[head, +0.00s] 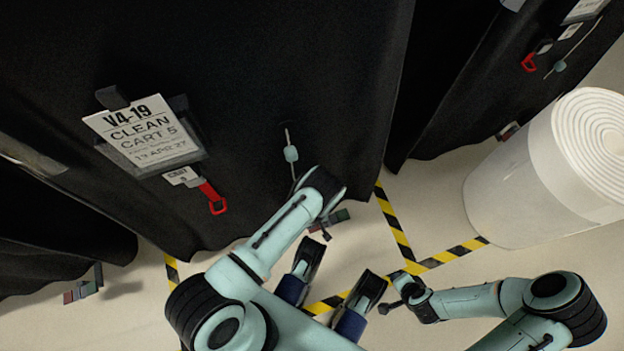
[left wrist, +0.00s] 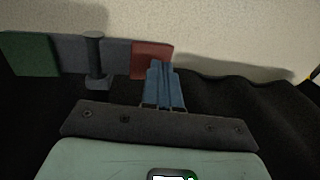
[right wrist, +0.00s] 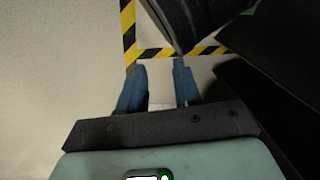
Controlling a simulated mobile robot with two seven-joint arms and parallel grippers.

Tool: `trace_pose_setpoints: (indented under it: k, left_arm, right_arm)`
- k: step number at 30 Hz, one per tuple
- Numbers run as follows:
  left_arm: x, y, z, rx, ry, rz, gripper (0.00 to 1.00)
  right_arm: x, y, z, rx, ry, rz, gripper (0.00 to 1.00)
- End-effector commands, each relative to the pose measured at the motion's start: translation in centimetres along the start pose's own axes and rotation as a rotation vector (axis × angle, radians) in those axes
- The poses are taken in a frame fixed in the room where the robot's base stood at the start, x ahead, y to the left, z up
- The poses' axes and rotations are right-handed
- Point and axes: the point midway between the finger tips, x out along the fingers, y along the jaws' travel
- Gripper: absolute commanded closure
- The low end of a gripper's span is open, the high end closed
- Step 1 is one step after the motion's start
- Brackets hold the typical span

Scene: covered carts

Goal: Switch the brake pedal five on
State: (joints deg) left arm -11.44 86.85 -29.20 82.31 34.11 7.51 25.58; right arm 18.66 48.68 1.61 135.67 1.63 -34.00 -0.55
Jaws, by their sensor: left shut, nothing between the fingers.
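The brake pedal five (head: 331,222) sticks out low under the black cover of the cart labelled CLEAN CART 5. It is a bar with a green end, a grey middle and a red end. In the left wrist view the pedal (left wrist: 68,54) lies across the top, with a dark upright post. My left gripper (left wrist: 160,68) is shut and empty, its tips overlapping the lower edge of the red part; I cannot tell if they touch. In the head view my left wrist hides it. My right gripper (right wrist: 157,75) is open and empty above the floor.
The cart 5 sign (head: 145,131) and a red hook (head: 213,199) hang on the cover (head: 250,70). Another pedal (head: 83,290) shows at far left. Yellow-black tape (head: 395,220) marks the floor.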

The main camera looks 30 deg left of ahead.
Motion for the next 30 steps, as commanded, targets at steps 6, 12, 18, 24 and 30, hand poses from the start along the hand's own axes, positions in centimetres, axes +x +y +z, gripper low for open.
trace_pose_setpoints:
  k: [6, 12, 18, 24, 30]
  left_arm:
    - [1.1, -0.2, -0.1, -0.002, 0.0, 0.0, 1.0]
    - [1.5, -0.4, -0.1, -0.001, 0.001, 0.0, 1.0]
    - [1.6, -0.5, -0.1, -0.002, 0.001, -0.001, 1.0]
    - [1.7, -0.6, 0.0, -0.002, 0.001, -0.002, 1.0]
    - [1.7, -0.8, -0.1, -0.002, 0.001, -0.004, 1.0]
  right_arm:
    - [1.5, 1.8, 2.4, 0.018, -0.073, 0.032, 0.67]
    - [2.0, 2.5, 3.4, 0.026, -0.105, 0.046, 0.67]
    - [2.1, 2.8, 3.7, 0.029, -0.115, 0.051, 0.67]
    - [2.1, 2.8, 3.8, 0.029, -0.115, 0.051, 0.67]
    - [2.0, 2.7, 3.7, 0.028, -0.112, 0.049, 0.67]
